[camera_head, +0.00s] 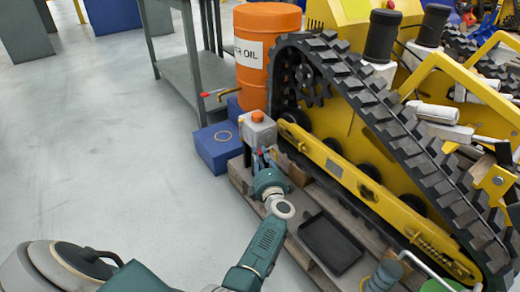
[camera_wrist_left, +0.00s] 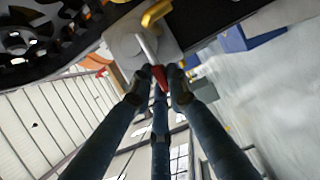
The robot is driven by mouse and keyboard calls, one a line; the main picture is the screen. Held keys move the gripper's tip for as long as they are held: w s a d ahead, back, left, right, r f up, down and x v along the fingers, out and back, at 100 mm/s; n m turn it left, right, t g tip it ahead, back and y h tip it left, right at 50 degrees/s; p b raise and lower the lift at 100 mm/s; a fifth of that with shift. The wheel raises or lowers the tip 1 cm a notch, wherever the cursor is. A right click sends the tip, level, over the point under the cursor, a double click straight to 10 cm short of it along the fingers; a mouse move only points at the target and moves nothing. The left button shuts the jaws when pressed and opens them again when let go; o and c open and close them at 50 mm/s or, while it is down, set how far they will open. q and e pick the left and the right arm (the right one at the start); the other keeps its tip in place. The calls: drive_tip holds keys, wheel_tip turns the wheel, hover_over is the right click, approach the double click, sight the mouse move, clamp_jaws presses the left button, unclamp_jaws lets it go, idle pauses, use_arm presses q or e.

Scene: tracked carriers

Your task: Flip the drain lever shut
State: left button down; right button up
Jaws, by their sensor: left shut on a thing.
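The drain lever (camera_wrist_left: 158,77) has a red grip on a pale metal rod, which joins a grey block (camera_wrist_left: 130,45) with a yellow part in the left wrist view. The fingers hide part of the grip, and the lever is mostly hidden in the head view. My right gripper is not in view.
The black track (camera_head: 350,80) and yellow side beam (camera_head: 365,185) rise close on the right. A black tray (camera_head: 330,243) lies on the wooden pallet. A blue box (camera_head: 216,148) and an orange oil drum (camera_head: 266,50) stand behind. The floor at left is clear.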

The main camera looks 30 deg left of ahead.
use_arm(q)
drive_tip(key=shift+r, duration=0.1)
drive_tip(key=c, duration=1.7)
unclamp_jaws()
drive_tip(key=shift+o, duration=0.2)
